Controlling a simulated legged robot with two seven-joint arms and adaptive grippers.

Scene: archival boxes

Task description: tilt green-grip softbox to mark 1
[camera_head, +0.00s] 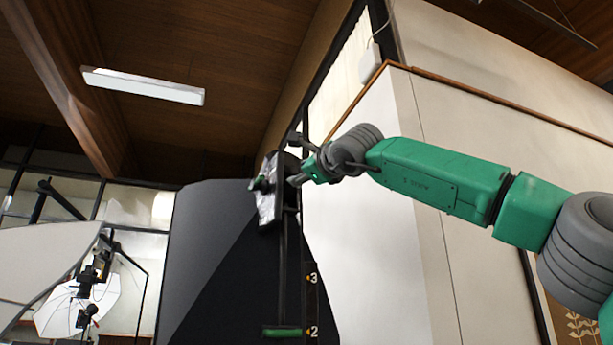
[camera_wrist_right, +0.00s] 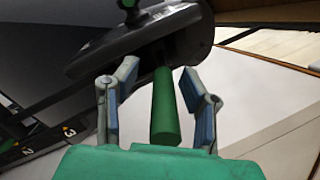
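The green grip (camera_wrist_right: 165,108) is a thick green rod on a dark rounded housing (camera_wrist_right: 140,42) in the right wrist view. My right gripper (camera_wrist_right: 158,75) is open, with one finger on each side of the grip and gaps visible between. In the head view my right gripper (camera_head: 305,172) is beside the dark and silver head (camera_head: 268,190) at the top of an upright bar. A strip there carries mark 3 (camera_head: 312,279) and mark 2 (camera_head: 312,331), and a green bar (camera_head: 282,332) is level with mark 2. Mark 1 is not visible. My left gripper is not in view.
A large dark panel (camera_head: 205,245) stands behind the bar. A white umbrella (camera_head: 70,312) with dark stands is at the lower left. A pale wall panel (camera_head: 360,250) is behind my right arm. A ceiling lamp (camera_head: 143,86) is overhead.

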